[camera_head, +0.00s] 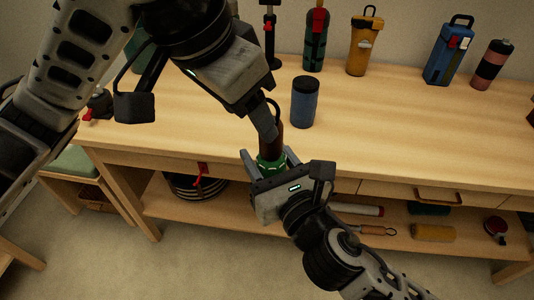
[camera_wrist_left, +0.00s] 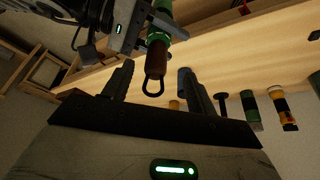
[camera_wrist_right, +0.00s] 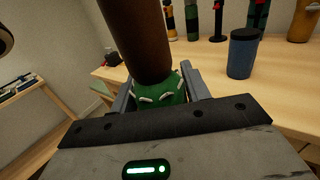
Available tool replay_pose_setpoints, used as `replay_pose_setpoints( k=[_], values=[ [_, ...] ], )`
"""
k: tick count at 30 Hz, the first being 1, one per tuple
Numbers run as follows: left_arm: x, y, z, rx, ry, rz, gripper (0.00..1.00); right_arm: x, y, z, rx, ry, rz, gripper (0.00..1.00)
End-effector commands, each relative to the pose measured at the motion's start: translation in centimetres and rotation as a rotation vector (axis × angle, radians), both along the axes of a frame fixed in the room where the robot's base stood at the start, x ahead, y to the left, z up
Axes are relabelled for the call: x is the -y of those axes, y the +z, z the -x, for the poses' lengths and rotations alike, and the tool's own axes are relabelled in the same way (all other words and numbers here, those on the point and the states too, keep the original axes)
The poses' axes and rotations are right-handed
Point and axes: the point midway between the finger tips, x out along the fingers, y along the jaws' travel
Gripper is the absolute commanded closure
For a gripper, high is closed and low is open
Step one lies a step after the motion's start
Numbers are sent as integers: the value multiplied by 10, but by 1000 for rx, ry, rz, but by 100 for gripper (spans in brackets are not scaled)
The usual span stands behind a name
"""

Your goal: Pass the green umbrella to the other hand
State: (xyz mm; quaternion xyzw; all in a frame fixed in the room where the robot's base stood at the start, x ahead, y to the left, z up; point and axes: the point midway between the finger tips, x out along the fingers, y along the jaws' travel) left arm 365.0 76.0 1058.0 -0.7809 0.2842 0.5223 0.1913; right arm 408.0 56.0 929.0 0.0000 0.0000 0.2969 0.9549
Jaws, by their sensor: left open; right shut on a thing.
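The green umbrella shows its brown handle (camera_head: 271,142) and a short green part (camera_head: 271,165) in the head view. My right gripper (camera_head: 268,160) is shut on the green part, just below the handle, in front of the table edge. The right wrist view shows the green cloth (camera_wrist_right: 160,90) between the fingers and the handle (camera_wrist_right: 138,40) rising above it. My left gripper (camera_head: 266,124) is open at the handle's end. In the left wrist view the handle (camera_wrist_left: 157,57) and its dark loop point between the open left fingers (camera_wrist_left: 157,82).
A blue tumbler (camera_head: 304,103) stands on the wooden table (camera_head: 400,140) close to my left gripper. Several bottles, including a yellow one (camera_head: 363,48) and a blue one (camera_head: 446,52), stand at the back. A lower shelf (camera_head: 370,228) holds small items.

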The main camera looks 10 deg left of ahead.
Motion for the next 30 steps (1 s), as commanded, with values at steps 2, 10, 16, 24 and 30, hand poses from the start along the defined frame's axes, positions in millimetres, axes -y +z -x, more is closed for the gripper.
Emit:
replay_pose_setpoints(
  k=[2,10,16,24,30],
  values=[
    [-5,17,4,7,3,-1,43,0,1,0,2,1,-1,83],
    [-12,46,14,0,1,2,43,0,1,0,2,1,-1,83],
    [1,40,-15,37,-4,148,43,0,1,0,2,1,-1,83],
    [-18,5,-141,432,59,405,43,0,1,0,2,1,-2,83],
    [-78,-67,-192,764,90,277,43,0,1,0,2,1,-2,83]
  ],
)
